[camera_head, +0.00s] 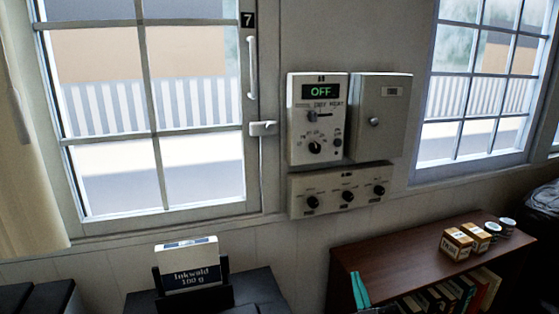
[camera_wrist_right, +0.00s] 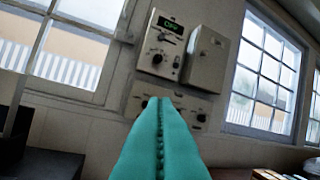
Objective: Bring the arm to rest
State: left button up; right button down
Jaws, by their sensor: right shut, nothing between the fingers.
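The teal fingers of my right gripper (camera_head: 358,289) show low in the head view, in front of the left end of the brown shelf. In the right wrist view the right gripper (camera_wrist_right: 159,102) points up and away, its two fingers pressed together along a ridged seam with nothing between them. Its tips overlap the lower knob panel in that picture, but I cannot tell the distance. My left gripper is not in view.
A control box (camera_head: 317,118) reading OFF, a grey cabinet (camera_head: 381,118) and a knob panel (camera_head: 330,193) are on the wall between windows. The brown shelf (camera_head: 400,255) carries small boxes (camera_head: 456,244) and tins. An Inkwald box (camera_head: 188,277) stands at lower left.

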jog(key=s+d+f+m+g+h, duration=0.2)
jog(key=s+d+f+g+h, duration=0.15)
jog(key=s+f+g, duration=0.35)
jog(key=s+d+f+m+g+h, duration=0.25)
jog(key=s+d+f, duration=0.25)
jog(key=f, duration=0.4)
jog(key=s+a+f+n+g+y, duration=0.1)
jog(key=s+a+f+g+y, duration=0.2)
jog(key=s, duration=0.5)
jog(key=s+f+n+g+y, duration=0.1)
jog(key=s+f+n+g, duration=0.15)
jog(key=s+g, duration=0.5)
notch_tip(320, 180, down, 30)
jog(key=s+b, duration=0.2)
jog(key=b, duration=0.1)
jog(key=s+d+f+b, duration=0.2)
jog(key=s+f, duration=1.4)
jog(key=f, duration=0.2)
jog(key=shift+s+d+m+g, duration=0.25)
jog(key=shift+d+m+g, duration=0.05)
